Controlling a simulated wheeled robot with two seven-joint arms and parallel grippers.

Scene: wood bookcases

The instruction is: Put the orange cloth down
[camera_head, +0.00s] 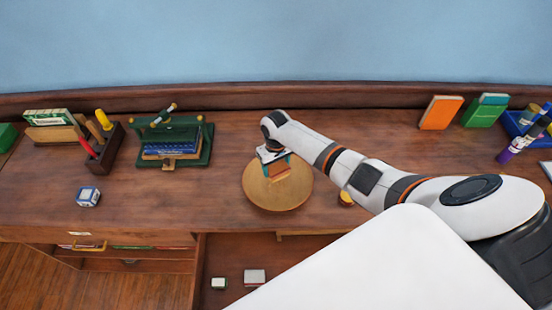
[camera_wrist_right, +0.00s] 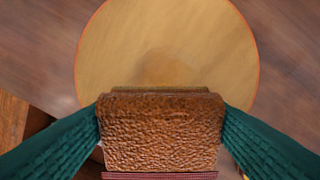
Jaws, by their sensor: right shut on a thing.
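My right gripper (camera_head: 276,160) reaches in from the right above the round wooden board (camera_head: 262,202). Its teal fingers, seen on both sides in the right wrist view (camera_wrist_right: 160,135), are shut on the orange cloth (camera_head: 281,172). In the right wrist view the cloth (camera_wrist_right: 161,132) looks like a folded, brown-orange, rough-textured block. The board (camera_wrist_right: 165,45) lies behind and beneath it, with a faint dark patch near the cloth. I cannot tell whether the cloth touches the board. My left gripper is not in view.
An orange book (camera_head: 440,112) stands farther right. The desk's front edge drops to a lower compartment (camera_head: 320,265).

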